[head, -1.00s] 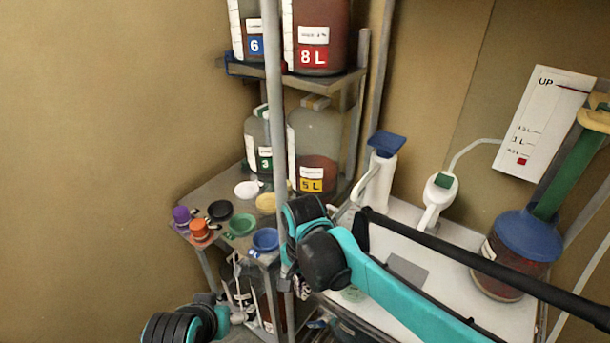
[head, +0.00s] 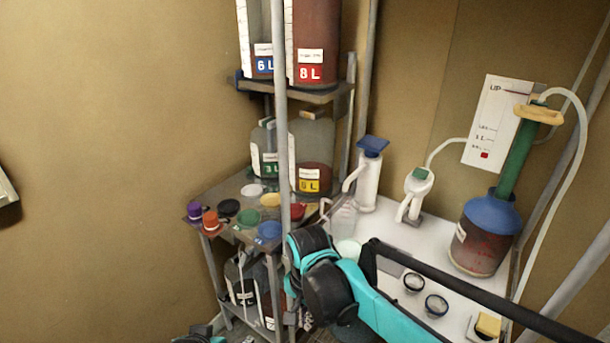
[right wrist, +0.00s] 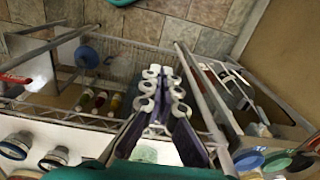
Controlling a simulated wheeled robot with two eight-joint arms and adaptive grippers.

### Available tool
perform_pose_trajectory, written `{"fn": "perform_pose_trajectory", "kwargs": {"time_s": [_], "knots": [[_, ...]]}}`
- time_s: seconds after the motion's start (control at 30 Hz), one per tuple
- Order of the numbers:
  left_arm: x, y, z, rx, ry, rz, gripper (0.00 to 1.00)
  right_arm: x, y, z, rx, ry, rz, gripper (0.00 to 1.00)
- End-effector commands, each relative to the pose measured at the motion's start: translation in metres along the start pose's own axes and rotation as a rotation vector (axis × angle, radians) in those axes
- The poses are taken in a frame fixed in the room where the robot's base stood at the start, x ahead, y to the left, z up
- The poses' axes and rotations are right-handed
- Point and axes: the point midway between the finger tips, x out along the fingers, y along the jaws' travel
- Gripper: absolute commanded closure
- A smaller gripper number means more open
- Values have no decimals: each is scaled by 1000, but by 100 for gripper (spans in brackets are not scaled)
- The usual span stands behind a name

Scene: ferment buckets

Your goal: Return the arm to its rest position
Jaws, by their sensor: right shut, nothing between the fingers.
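My right arm (head: 345,290), teal with black joints, reaches in from the right in the head view, over the white bench and beside the shelf rack's post. My right gripper shows in the right wrist view (right wrist: 163,75), with its two finger rows close together and nothing between them. It hangs over the gap beside the wire rack, apart from the objects around it. In the head view its fingers are mostly hidden behind the arm. Only a small teal part of my left arm (head: 202,338) shows at the bottom edge; the left gripper is out of view.
A rack with a grey post (head: 281,130) holds labelled buckets, including the 8 L bucket (head: 318,40). Coloured caps, such as the blue one (head: 269,231), lie on its middle shelf. The white bench (head: 400,240) carries a blue-lidded bucket (head: 482,240) and a white bottle (head: 370,180).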

Motion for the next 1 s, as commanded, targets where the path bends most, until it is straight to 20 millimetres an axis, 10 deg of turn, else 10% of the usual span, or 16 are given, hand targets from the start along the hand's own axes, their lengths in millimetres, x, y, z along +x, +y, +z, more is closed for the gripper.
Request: {"fn": "perform_pose_trajectory", "kwargs": {"time_s": [0.47,1.0], "knots": [[0,0,-1,0,0,0,6,-18,55,-23,-159,115,-119,100],[0,0,-1,0,0,0,6,-21,174,-45,-549,545,-180,100]]}}
